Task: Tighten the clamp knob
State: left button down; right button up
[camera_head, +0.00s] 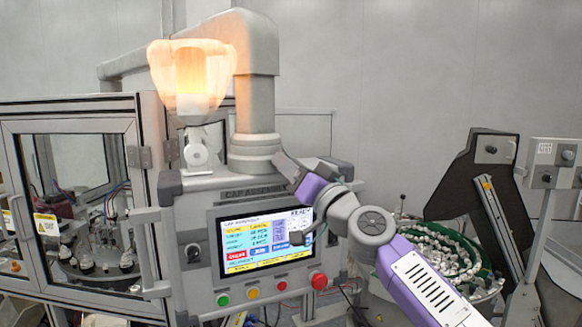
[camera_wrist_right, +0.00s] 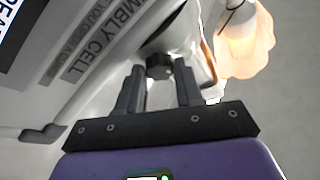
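The clamp knob (camera_wrist_right: 158,66) is a small dark ribbed knob on the pale machine arm in the right wrist view. My right gripper (camera_wrist_right: 160,84) is open, with one finger on each side of the line to the knob. The knob shows between the fingertips with a gap on both sides, and I see no contact. In the head view my right gripper (camera_head: 284,164) is at the base of the grey post above the screen. I cannot make out the clamp knob there. My left gripper is not in view.
The control panel (camera_head: 265,240) with a screen and buttons is below my right gripper. A glazed cabinet (camera_head: 75,165) stands at left, and a round parts feeder (camera_head: 450,255) at right.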

jog(key=o, duration=0.4)
jog(key=shift+n, duration=0.3)
